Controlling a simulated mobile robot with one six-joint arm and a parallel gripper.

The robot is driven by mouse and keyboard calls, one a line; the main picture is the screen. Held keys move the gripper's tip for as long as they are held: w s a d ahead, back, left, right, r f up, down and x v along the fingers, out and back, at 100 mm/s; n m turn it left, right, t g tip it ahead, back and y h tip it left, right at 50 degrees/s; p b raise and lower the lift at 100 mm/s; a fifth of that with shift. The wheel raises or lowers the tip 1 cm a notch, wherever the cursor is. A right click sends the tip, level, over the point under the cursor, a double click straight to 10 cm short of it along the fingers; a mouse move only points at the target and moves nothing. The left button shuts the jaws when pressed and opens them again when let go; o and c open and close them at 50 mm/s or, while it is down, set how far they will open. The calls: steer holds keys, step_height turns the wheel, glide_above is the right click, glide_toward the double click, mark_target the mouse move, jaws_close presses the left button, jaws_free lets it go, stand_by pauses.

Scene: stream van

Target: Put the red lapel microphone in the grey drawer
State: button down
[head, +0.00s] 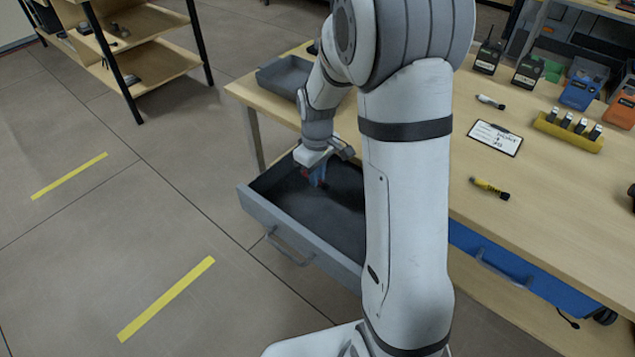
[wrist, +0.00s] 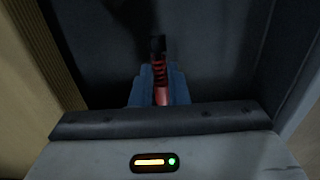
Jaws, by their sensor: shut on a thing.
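The grey drawer (head: 265,214) is pulled out from the left part of the workbench, and its dark inside shows. My gripper (head: 318,180) reaches down into the drawer opening near its back. It is shut on the red lapel microphone (wrist: 161,93), which shows between the blue fingers in the wrist view, with its black tip (wrist: 158,44) pointing away over the dark drawer floor. In the head view the microphone is only a small reddish patch (head: 305,172) by the fingers. I cannot tell whether it touches the floor. My arm hides the drawer's right end.
A blue drawer (head: 520,282) sits under the bench to the right. On the bench (head: 540,220) are a grey tray (head: 285,75), a yellow-black microphone (head: 489,188), a clipboard (head: 495,137), a yellow holder (head: 568,135) and radios (head: 488,58). A shelf (head: 150,62) stands back left.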

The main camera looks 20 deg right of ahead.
steer(key=shift+f, duration=1.4)
steer(key=shift+f, duration=0.15)
steer(key=c, duration=1.4)
jaws_free()
step_height(320, 180, up, 12)
steer(key=p, duration=0.2)
steer(key=s+r+m+t, duration=0.1)
steer(key=s+r+m, duration=0.1)
steer(key=s, duration=0.8)
steer(key=s+r+m+t, duration=0.1)
steer(key=s+r+m, duration=0.2)
steer(key=s, duration=0.7)
steer(key=shift+r+m, duration=0.3)
steer(key=shift+m, duration=0.9)
